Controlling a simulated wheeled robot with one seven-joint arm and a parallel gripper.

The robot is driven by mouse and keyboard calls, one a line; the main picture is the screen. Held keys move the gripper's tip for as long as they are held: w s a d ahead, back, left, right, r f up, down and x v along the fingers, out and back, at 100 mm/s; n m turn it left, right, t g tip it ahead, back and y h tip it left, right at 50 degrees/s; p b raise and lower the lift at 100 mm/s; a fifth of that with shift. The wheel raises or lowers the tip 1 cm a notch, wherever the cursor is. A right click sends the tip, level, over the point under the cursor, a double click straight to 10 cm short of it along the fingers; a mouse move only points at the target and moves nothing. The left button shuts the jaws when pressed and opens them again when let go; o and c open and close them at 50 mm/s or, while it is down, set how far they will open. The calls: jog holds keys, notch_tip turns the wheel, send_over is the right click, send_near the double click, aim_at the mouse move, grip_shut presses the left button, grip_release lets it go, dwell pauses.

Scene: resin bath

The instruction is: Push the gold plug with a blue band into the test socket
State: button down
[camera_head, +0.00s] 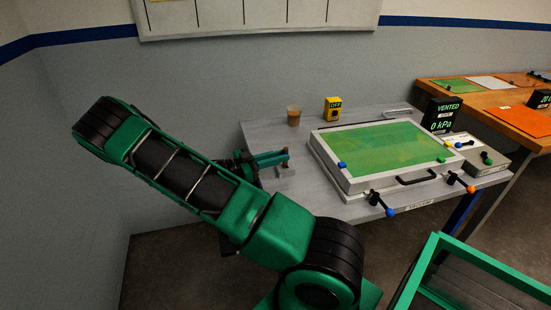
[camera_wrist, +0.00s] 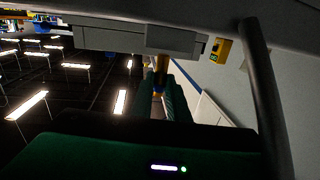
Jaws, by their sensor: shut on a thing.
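My gripper (camera_head: 284,158) is at the near left edge of the grey table, shut on the gold plug. In the head view the plug (camera_head: 285,153) is a small brownish upright shape at the fingertips.
A green-topped case (camera_head: 318,150) with clamps fills the table's middle. A cup of amber liquid (camera_head: 293,117) and a yellow box marked OFF (camera_head: 332,108) stand behind. A black display (camera_head: 440,115) reads VENTED, 0 kPa. A green-framed cart (camera_head: 420,265) is at the lower right.

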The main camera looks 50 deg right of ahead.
aim_at(283, 164)
jog(key=shift+f, duration=1.8)
jog(key=c, duration=1.6)
grip_release()
jog(key=shift+c, duration=0.2)
jog(key=shift+r, duration=0.45)
notch_tip(283, 164, up, 3)
jog(key=shift+w+f, duration=0.1)
jog(key=a+r, duration=0.7)
jog(key=a, duration=0.4)
jog(key=shift+a, duration=0.35)
jog(key=shift+s+r, duration=0.1)
jog(key=shift+s, duration=0.1)
